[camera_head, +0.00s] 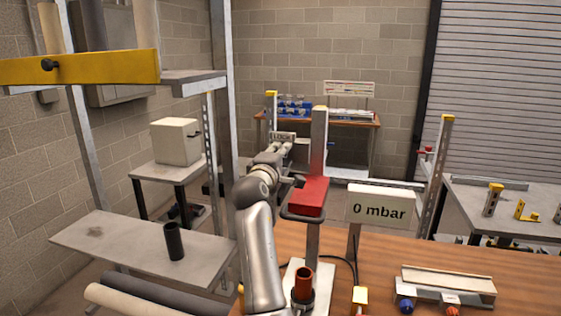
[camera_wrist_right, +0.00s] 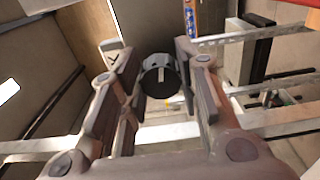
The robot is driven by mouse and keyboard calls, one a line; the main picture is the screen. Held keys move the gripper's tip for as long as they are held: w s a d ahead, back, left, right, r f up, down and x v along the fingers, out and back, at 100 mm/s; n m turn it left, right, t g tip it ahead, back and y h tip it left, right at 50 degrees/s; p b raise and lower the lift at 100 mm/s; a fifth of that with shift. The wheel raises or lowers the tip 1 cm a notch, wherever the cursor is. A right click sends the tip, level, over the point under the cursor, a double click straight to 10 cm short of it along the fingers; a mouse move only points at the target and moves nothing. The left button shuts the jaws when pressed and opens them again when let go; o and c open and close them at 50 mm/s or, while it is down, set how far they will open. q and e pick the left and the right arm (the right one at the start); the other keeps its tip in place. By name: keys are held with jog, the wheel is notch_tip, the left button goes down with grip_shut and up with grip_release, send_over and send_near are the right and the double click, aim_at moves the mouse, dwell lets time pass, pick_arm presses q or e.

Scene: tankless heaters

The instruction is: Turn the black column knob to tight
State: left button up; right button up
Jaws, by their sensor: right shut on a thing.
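The black column knob (camera_wrist_right: 159,76) shows in the right wrist view as a round dark disc with a pale pointer mark. My right gripper (camera_wrist_right: 154,58) has one finger on each side of it and is shut on it. In the head view my right arm rises from the bottom, and the right gripper (camera_head: 279,152) is left of the grey column (camera_head: 319,140) that carries a red block (camera_head: 309,195). The knob cannot be made out there. My left gripper is out of view.
A display (camera_head: 380,207) reads 0 mbar beside the column on the wooden bench (camera_head: 520,268). A red cylinder (camera_head: 302,284) stands at the column's foot. A metal rig with coloured knobs (camera_head: 446,288) lies right. A shelf with a black cup (camera_head: 173,241) is left.

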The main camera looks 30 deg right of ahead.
jog(key=shift+r+m+b, duration=0.15)
jog(key=shift+m+b, duration=0.25)
jog(key=shift+m, duration=0.5)
jog(key=shift+r, duration=0.15)
jog(key=o, duration=0.8)
jog(key=shift+o, duration=1)
jog(key=shift+w+f, duration=0.1)
jog(key=shift+f, duration=0.15)
jog(key=v, duration=0.7)
jog(key=shift+s+a, duration=0.15)
jog(key=shift+s, duration=0.1)
